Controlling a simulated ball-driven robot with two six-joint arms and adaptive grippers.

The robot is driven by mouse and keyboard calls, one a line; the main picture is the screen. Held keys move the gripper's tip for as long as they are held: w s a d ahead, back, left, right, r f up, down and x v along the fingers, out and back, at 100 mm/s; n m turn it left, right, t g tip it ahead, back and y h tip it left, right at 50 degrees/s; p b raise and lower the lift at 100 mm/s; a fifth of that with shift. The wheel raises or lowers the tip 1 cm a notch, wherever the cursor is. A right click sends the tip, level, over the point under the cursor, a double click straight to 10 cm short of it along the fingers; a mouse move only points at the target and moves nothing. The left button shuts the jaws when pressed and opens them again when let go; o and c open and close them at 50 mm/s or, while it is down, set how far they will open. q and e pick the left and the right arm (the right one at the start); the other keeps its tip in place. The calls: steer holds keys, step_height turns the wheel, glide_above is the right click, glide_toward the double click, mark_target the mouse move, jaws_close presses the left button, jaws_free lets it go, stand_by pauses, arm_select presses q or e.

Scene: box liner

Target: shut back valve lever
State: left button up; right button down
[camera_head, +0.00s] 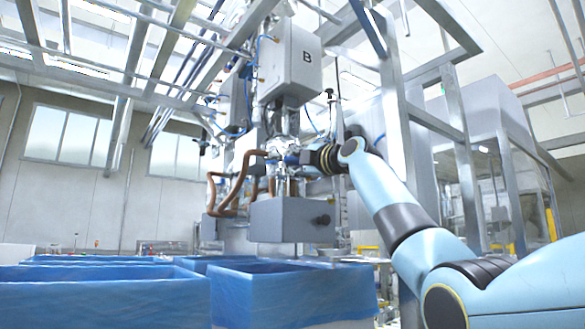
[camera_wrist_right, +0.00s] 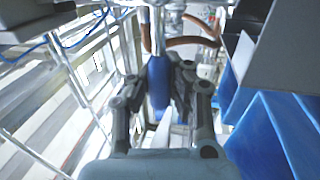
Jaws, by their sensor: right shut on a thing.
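The valve lever has a blue handle (camera_wrist_right: 158,82), seen upright between the fingers in the right wrist view. My right gripper (camera_wrist_right: 161,88) is shut on this handle. In the head view the right gripper (camera_head: 294,158) reaches in from the right to the pipework under a grey cabinet marked B (camera_head: 300,62). The lever there is mostly hidden by the gripper and fittings, so its angle is hard to tell. My left gripper is not in view.
Brown hoses (camera_head: 225,190) loop left of the gripper. A grey box (camera_head: 290,221) hangs just below it. Blue-lined crates (camera_head: 105,292) fill the lower left, with another (camera_head: 290,290) below the box. A steel frame post (camera_head: 397,110) stands behind my right arm.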

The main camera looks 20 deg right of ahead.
steer(key=shift+w+f, duration=0.1)
steer(key=shift+f, duration=0.55)
steer(key=c, duration=1.3)
jaws_free()
steer(key=shift+s+r, duration=0.15)
steer(key=shift+s, duration=0.15)
steer(key=shift+c, duration=0.2)
steer(key=shift+o, duration=0.9)
steer(key=shift+w+r, duration=0.1)
steer(key=shift+r, duration=0.05)
steer(key=v, duration=1.2)
steer(key=shift+d+r, duration=0.1)
